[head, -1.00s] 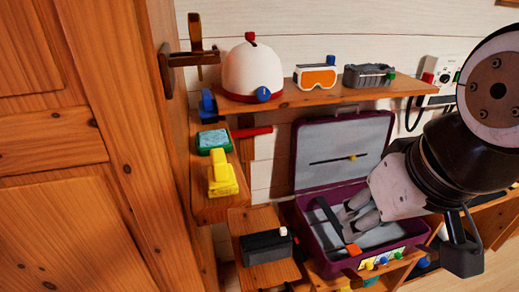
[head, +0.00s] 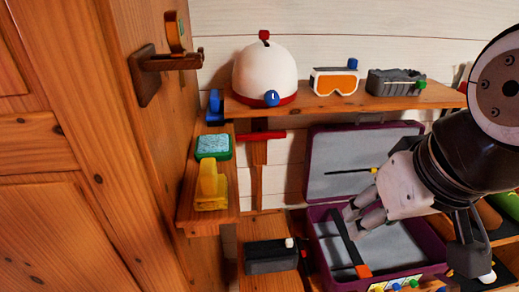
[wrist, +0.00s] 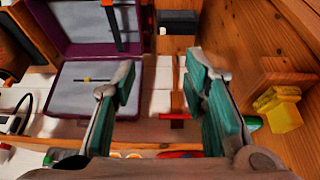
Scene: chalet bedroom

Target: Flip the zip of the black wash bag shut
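The black wash bag (head: 268,259) appears to be the dark box-shaped thing on the small low wooden shelf. A small white knob (head: 290,243) shows at its top right; whether this is the zip pull I cannot tell. In the wrist view the dark bag (wrist: 178,22) shows at the top, beyond the fingers. My gripper (head: 362,212) is to the right of the bag, in front of the open purple case. In the wrist view my gripper (wrist: 160,85) is open, with nothing between its teal-padded fingers.
The open purple case (head: 318,218) stands right of the bag. A yellow object (head: 211,188) and a green sponge-like block (head: 213,147) sit on the left shelf. A wooden door (head: 60,200) fills the left.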

